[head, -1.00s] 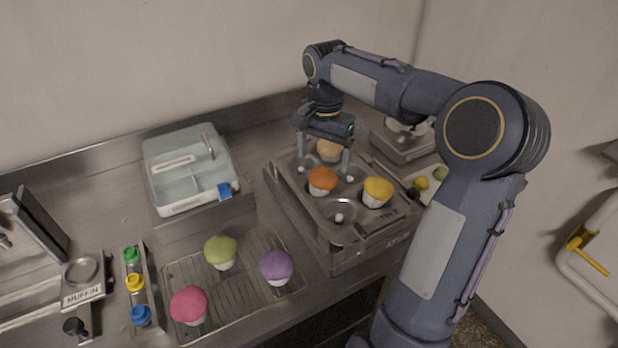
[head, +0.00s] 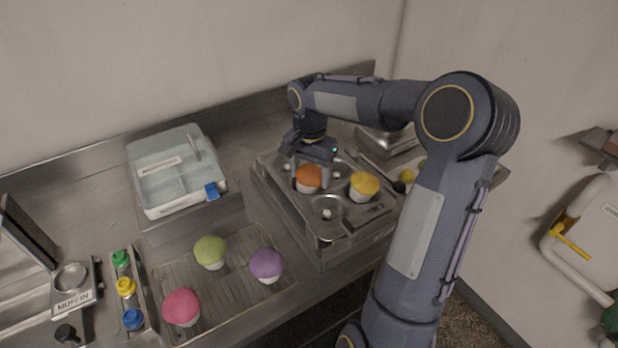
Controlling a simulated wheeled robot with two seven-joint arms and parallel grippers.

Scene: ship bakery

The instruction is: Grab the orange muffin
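The orange muffin (head: 308,180) sits in a cup of the metal muffin tray (head: 327,233), in the middle of the picture. My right gripper (head: 309,178) points down over it, with one finger on its left side and one on its right. The fingers are apart and level with the muffin's top; I cannot tell whether they touch it. A yellow muffin (head: 363,187) sits in the tray just to the right. The peach muffin behind is now hidden by my gripper. My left gripper is not in view.
A wire rack (head: 222,292) at the front left holds green (head: 210,250), purple (head: 266,263) and pink (head: 181,306) muffins. A clear-lidded box (head: 176,172) stands left of the tray. Small bottles (head: 126,288) stand far left. A metal scale-like box (head: 385,139) is behind the tray.

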